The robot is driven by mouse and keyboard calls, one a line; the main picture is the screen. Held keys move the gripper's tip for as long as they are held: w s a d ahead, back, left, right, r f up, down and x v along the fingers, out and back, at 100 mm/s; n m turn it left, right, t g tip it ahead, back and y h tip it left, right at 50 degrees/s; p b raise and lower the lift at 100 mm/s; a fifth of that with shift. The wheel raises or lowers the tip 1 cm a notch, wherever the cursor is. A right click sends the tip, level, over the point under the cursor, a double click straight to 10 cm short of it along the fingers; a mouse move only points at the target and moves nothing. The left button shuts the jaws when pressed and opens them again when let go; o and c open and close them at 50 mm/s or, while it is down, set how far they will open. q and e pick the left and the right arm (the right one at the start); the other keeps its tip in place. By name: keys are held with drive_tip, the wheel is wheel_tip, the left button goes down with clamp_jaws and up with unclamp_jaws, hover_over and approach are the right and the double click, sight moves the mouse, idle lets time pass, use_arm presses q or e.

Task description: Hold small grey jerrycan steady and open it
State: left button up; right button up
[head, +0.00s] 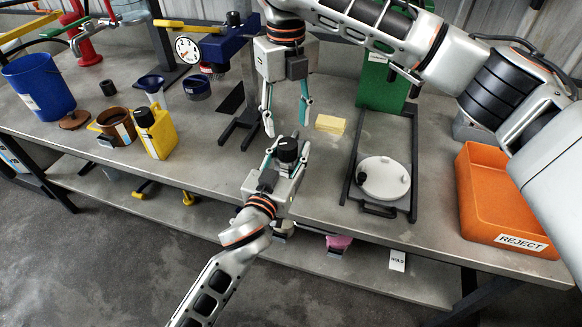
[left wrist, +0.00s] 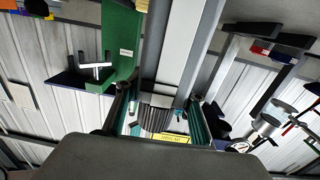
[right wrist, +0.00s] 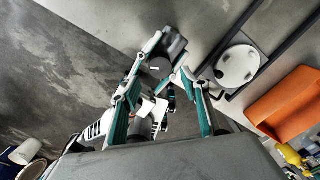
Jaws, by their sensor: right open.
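The small grey jerrycan (head: 288,157) with its black cap (head: 287,145) is between the fingers of my left gripper (head: 286,155), above the bench's front part. My left gripper is shut on it. In the left wrist view its dark ribbed side (left wrist: 160,118) and a yellow label (left wrist: 170,138) show between the fingers; the rest of the can is mostly hidden. My right gripper (head: 287,115) is open and empty, pointing down above the cap, apart from it.
A yellow jerrycan (head: 155,132), brown jug (head: 115,127) and blue bucket (head: 38,88) stand at left. A yellow block (head: 330,124) lies near my right gripper. A white round lid (head: 383,178) and orange reject bin (head: 497,200) are at right. A blue press (head: 222,45) stands behind.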

sight(288, 143)
use_arm(q)
clamp_jaws()
use_arm(e)
drive_tip(key=shift+o, duration=0.5)
wheel_tip(288, 143, up, 6)
drive_tip(key=shift+f, duration=0.1)
wheel_tip(288, 143, down, 12)
drive_tip(key=shift+r, duration=0.25)
drive_tip(key=c, duration=1.3)
drive_tip(key=shift+r, duration=0.3)
drive_tip(key=shift+r, duration=0.85)
drive_tip(key=shift+r, duration=0.1)
